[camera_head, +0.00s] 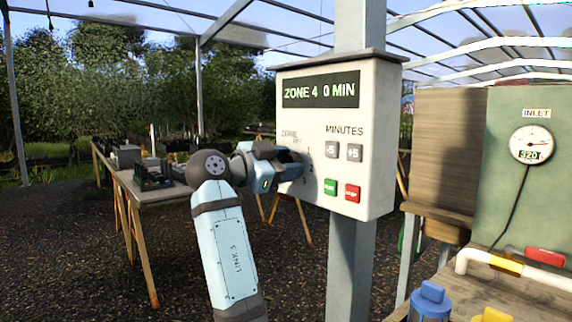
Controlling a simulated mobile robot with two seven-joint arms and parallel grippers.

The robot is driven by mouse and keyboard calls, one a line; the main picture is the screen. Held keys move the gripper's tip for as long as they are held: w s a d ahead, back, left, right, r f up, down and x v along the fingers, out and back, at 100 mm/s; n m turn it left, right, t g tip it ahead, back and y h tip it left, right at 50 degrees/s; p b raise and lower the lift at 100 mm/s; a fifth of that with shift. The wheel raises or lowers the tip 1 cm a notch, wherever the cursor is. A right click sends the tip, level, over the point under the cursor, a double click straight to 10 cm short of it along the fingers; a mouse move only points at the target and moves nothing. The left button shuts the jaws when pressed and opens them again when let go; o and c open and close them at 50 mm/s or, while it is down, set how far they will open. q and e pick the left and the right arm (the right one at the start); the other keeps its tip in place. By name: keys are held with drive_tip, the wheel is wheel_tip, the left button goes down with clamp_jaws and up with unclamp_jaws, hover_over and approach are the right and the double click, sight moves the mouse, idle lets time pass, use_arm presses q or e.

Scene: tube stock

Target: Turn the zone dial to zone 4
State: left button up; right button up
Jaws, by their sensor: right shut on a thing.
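The white control box (370,110) is mounted on a grey post. Its display (321,90) reads "ZONE 4 0 MIN". My right gripper (296,171) is at the lower left of the box's face, where the zone dial is, below a partly covered label. It is shut on the dial, which the gripper hides almost wholly. Some small marks show just right of the fingers. My left gripper is not in view.
Grey minutes buttons (331,149), a green button (330,187) and a red button (352,193) sit right of my gripper. A pressure gauge (530,145) and pipes (515,268) are at the right. A wooden table (160,193) with items stands behind my arm.

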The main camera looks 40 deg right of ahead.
drive_tip(key=o, duration=0.9)
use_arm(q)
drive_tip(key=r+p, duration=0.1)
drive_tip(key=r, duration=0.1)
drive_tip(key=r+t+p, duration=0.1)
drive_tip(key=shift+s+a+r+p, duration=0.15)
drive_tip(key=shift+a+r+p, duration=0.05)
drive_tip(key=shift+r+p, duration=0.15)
use_arm(e)
drive_tip(key=a, duration=1.3)
drive_tip(key=shift+s+a+r, duration=0.15)
drive_tip(key=shift+s+a, duration=0.05)
drive_tip(key=shift+a, duration=0.2)
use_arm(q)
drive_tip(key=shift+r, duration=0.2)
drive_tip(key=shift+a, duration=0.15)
use_arm(e)
drive_tip(key=shift+a, duration=0.1)
